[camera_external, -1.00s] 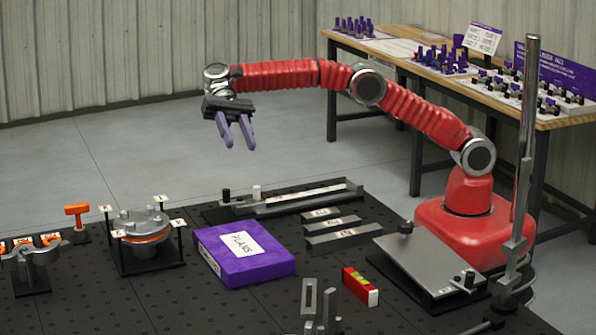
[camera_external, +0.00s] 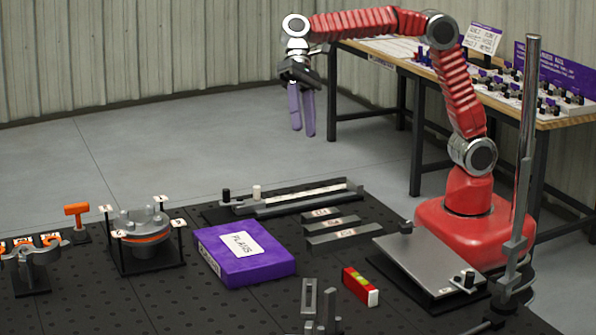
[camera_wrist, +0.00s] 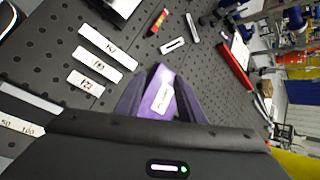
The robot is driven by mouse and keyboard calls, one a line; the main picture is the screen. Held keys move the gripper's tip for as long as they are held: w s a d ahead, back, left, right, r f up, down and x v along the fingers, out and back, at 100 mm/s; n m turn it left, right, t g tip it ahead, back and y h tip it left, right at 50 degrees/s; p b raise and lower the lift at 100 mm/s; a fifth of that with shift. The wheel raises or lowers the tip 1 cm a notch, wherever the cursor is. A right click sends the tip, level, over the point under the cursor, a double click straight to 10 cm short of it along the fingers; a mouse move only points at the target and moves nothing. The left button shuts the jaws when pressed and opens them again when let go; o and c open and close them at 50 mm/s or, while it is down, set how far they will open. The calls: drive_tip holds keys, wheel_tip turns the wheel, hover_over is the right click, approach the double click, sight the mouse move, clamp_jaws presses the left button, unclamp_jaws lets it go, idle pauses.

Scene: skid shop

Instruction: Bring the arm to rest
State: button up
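My gripper (camera_external: 302,132) hangs with its two purple fingers pointing down, high above the floor behind the black perforated work surface. The fingers stand slightly apart with nothing held between them. In the wrist view my gripper (camera_wrist: 158,85) shows dark purple fingers on either side of a purple box (camera_wrist: 163,92) with a white label, which lies well below. The same purple box (camera_external: 258,268) lies flat on the work surface in the external view. My red arm is raised, with its elbow up and its forearm reaching left.
The black work surface (camera_external: 200,306) carries a flanged fixture (camera_external: 148,258), an orange T-handle (camera_external: 77,212), several labelled grey bars (camera_external: 345,237), a red-yellow block (camera_external: 360,286) and a tilted plate (camera_external: 425,262). A tall post (camera_external: 528,150) stands at right. A bench (camera_external: 405,72) stands behind the arm.

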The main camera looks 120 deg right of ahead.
drive_tip(key=s+d+f+n+t+h, duration=0.1)
drive_tip(key=s+f+n, duration=0.3)
drive_tip(key=s, duration=0.6)
drive_tip(key=s+d+f+n+t+h, duration=0.1)
drive_tip(key=s+f+n+h, duration=0.3)
drive_tip(key=s, duration=0.6)
drive_tip(key=s+d+f+n+h, duration=0.3)
drive_tip(key=s+f, duration=0.1)
drive_tip(key=s, duration=0.7)
drive_tip(key=shift+n+t, duration=0.4)
